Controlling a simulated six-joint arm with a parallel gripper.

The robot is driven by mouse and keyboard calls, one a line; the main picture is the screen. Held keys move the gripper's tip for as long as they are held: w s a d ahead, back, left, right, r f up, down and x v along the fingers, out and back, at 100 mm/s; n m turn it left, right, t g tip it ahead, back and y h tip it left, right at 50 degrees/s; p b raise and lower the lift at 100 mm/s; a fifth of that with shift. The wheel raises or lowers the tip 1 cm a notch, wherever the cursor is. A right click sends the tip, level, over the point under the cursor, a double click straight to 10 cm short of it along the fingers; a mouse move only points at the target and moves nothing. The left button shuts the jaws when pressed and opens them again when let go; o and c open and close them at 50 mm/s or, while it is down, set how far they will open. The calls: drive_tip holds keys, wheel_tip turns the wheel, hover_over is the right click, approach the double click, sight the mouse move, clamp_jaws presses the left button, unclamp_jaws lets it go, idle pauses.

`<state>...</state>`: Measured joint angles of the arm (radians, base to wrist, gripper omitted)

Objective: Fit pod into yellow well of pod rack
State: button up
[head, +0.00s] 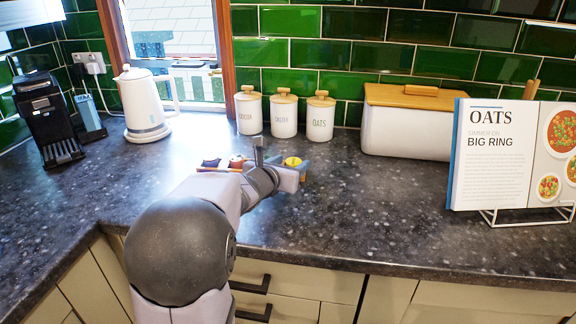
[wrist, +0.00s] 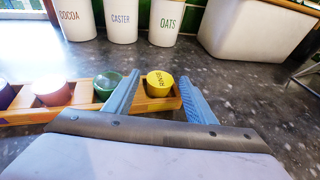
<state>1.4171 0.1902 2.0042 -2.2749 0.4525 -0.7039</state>
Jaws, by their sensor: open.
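The orange pod rack (wrist: 28,117) lies on the counter, running from the left to the middle of the wrist view. A yellow pod (wrist: 159,82) with dark lettering stands upright at the rack's right end, apparently seated in the end well. It also shows in the head view (head: 292,162). The yellow well itself is hidden beneath it. My gripper (wrist: 161,77) is open, with one finger on each side of the yellow pod. The pod looks clear of both fingers, though contact is hard to judge. The gripper also shows in the head view (head: 281,158).
A green pod (wrist: 108,85), a pinkish pod (wrist: 51,89) and a purple pod (wrist: 5,94) sit along the rack. Three white canisters (head: 284,115) and a white bread bin (head: 410,125) stand behind. A kettle (head: 146,110) is left, a cookbook (head: 500,155) right. Counter right of the rack is clear.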

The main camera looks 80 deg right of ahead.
drive_tip(key=shift+r, duration=0.1)
drive_tip(key=shift+r+p, duration=0.15)
drive_tip(key=shift+p, duration=0.15)
drive_tip(key=v, duration=1.2)
